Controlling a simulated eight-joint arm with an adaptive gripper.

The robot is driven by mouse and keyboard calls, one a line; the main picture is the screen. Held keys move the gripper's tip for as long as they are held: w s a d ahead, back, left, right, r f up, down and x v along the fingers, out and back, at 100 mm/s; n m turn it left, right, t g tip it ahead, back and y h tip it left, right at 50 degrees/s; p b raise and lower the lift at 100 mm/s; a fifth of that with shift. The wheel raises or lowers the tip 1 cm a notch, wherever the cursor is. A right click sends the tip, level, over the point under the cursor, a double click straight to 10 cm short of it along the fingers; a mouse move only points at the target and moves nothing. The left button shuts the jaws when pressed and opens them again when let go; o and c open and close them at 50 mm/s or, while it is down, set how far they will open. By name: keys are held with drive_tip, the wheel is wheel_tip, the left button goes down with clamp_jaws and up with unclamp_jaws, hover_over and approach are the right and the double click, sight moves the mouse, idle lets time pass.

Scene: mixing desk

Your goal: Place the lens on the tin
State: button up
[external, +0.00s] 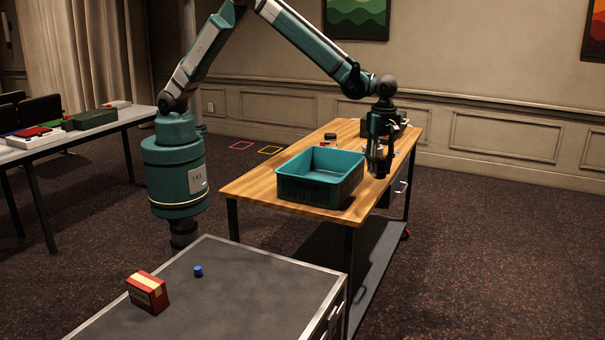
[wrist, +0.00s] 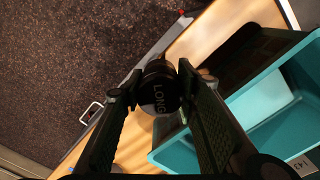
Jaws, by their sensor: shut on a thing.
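My gripper (external: 379,165) is over the right edge of the wooden table, to the right of the teal bin. In the wrist view my gripper (wrist: 157,85) is shut on the lens (wrist: 159,93), a black round piece with "LONG" printed on its face. The lens is held between the two fingertips, above the table edge. In the external view the lens is hard to tell from the dark fingers. I cannot make out with certainty which thing is the tin. A small tan thing (wrist: 207,74) is partly hidden behind the right finger.
The open teal bin (external: 287,185) stands on the wooden table (external: 246,186), close beside my gripper. Small dark things (external: 330,136) lie at the table's back. A red box (external: 148,291) and a small blue cylinder (external: 198,271) stand on the grey-topped cabinet (external: 235,300) in front.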

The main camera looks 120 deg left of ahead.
drive_tip(key=s+a+r+n+p, duration=0.2)
drive_tip(key=s+a+r, duration=0.1)
drive_tip(key=a, duration=1.1)
drive_tip(key=s+a+r+n+p, duration=0.2)
drive_tip(key=s+a, duration=0.4)
drive_tip(key=a, duration=0.8)
drive_tip(key=s+a+r+n+p, duration=0.3)
drive_tip(key=s+a+r, duration=0.2)
drive_tip(key=a, duration=0.9)
drive_tip(key=shift+s+a+r+n, duration=0.2)
drive_tip(key=shift+r+n, duration=0.2)
drive_tip(key=shift+f, duration=3.15)
drive_tip(key=shift+f, duration=0.1)
drive_tip(key=shift+f, duration=1.75)
drive_tip(key=shift+f, duration=0.15)
